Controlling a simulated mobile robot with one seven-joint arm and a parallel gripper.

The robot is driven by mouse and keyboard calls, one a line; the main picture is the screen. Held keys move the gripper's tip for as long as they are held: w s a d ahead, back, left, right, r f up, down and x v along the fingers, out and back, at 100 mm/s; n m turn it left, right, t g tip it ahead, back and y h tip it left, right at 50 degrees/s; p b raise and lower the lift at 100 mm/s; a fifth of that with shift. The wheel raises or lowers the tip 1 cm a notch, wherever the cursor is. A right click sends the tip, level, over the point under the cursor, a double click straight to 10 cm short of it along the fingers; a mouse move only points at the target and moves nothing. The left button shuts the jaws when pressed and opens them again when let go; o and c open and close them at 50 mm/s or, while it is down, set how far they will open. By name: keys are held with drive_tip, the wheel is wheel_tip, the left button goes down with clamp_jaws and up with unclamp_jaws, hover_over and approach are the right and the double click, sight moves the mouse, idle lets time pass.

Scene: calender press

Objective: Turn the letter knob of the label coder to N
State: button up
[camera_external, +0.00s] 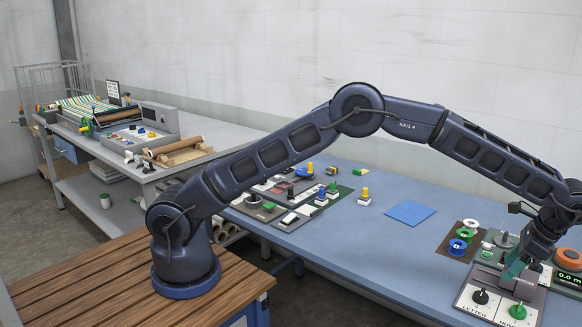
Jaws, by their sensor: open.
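The label coder (467,303) is a light panel at the front right of the blue table. Its letter knob (480,297) is black and stands above the printed word LETTER; the setting it points to is too small to read. A green knob (518,311) stands to its right on the same panel, above a partly readable label. My gripper (511,273) has teal fingers and is open, pointing down above the back part of the panel. It is behind the letter knob and to its right, apart from both knobs as far as I can tell.
A device with an orange dial (569,259) and a green "0.0 m" display stands right of my gripper. Green and blue spools (458,247) are on a brown mat to the left. A blue sheet (409,212) lies mid-table. The table front left of the coder is clear.

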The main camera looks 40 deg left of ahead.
drive_tip(key=r+m+h, duration=0.1)
drive_tip(key=h, duration=0.4)
hover_over(482, 292)
wheel_tip(482, 292, down, 10)
drive_tip(key=shift+f, duration=0.25)
idle(0.5)
drive_tip(key=c, duration=1)
